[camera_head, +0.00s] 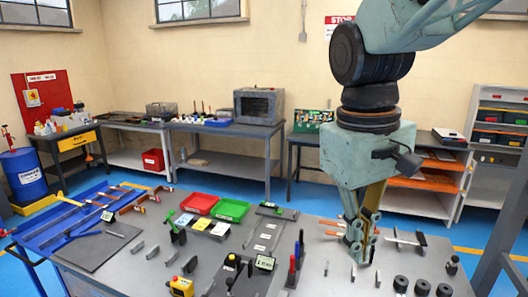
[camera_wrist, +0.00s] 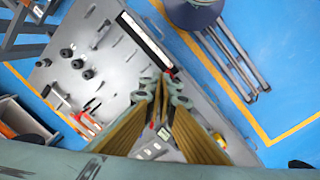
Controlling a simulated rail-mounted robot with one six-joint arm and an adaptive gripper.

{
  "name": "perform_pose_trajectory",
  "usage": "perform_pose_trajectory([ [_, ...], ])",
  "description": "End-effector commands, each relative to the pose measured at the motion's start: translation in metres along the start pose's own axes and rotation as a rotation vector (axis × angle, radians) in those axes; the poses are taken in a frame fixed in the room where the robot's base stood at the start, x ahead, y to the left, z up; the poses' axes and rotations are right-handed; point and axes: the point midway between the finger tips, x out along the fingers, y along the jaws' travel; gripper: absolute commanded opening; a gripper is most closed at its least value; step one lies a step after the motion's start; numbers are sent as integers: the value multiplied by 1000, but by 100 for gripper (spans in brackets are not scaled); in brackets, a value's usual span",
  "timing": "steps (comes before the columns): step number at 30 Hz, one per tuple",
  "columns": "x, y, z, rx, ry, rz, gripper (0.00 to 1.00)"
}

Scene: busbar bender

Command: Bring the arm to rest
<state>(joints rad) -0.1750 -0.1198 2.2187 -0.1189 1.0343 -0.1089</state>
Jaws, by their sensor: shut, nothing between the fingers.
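My arm comes down from the upper right in the head view, with my gripper (camera_head: 361,254) pointing down above the right half of the grey workbench (camera_head: 130,270). The fingers are together and hold nothing. In the wrist view my gripper (camera_wrist: 160,92) shows its yellow-brown fingers meeting over the bench top (camera_wrist: 112,75). The gap between the fingertips and the bench is hard to judge.
Black cylinders (camera_head: 422,287) stand right of my gripper, and red and blue handled tools (camera_head: 294,266) stand left of it. A red tray (camera_head: 200,203) and a green tray (camera_head: 231,209) lie farther back. Blue floor (camera_wrist: 285,60) shows beyond the bench.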

Motion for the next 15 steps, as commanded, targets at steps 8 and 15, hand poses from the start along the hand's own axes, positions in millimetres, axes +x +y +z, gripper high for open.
perform_pose_trajectory([
  [8,-8,1,34,72,64,-9,0],
  [15,-12,-1,63,131,117,-18,0],
])
